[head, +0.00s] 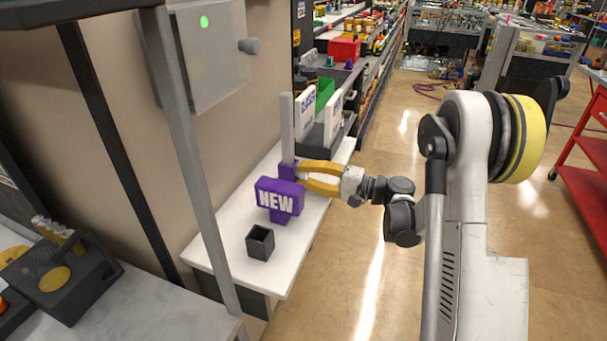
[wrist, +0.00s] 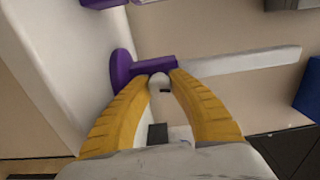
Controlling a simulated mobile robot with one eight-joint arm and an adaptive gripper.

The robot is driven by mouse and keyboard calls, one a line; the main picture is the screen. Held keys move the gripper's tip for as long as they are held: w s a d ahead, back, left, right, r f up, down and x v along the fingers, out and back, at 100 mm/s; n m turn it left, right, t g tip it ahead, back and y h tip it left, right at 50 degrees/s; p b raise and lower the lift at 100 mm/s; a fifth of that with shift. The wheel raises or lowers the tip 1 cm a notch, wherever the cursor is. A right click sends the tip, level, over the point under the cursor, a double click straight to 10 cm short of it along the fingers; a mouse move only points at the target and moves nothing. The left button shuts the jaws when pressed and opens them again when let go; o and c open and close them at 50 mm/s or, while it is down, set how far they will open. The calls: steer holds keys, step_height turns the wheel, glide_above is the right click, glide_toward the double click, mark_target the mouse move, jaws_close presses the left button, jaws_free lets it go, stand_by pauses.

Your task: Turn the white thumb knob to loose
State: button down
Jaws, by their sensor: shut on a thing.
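The white thumb knob (wrist: 159,81) sits on the purple clamp (wrist: 155,66) in the wrist view. My gripper (wrist: 162,77) has its two yellow fingers on either side of the knob, shut on it. In the head view my gripper (head: 299,174) reaches in from the right to the purple clamp (head: 288,170), and the knob is hidden between the fingertips. A grey-white upright post (head: 287,125) rises from the clamp. It shows lying sideways in the wrist view (wrist: 245,62).
A purple NEW sign (head: 279,197) stands close in front of the clamp on a white shelf (head: 222,245). A small dark open box (head: 260,243) is at the shelf's front. White signs in a dark tray (head: 318,158) stand behind. Open floor lies to the right.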

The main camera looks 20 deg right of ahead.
steer(key=shift+n, duration=1.3)
steer(key=c, duration=1.2)
jaws_free()
steer(key=shift+o, duration=0.2)
steer(key=v, duration=0.8)
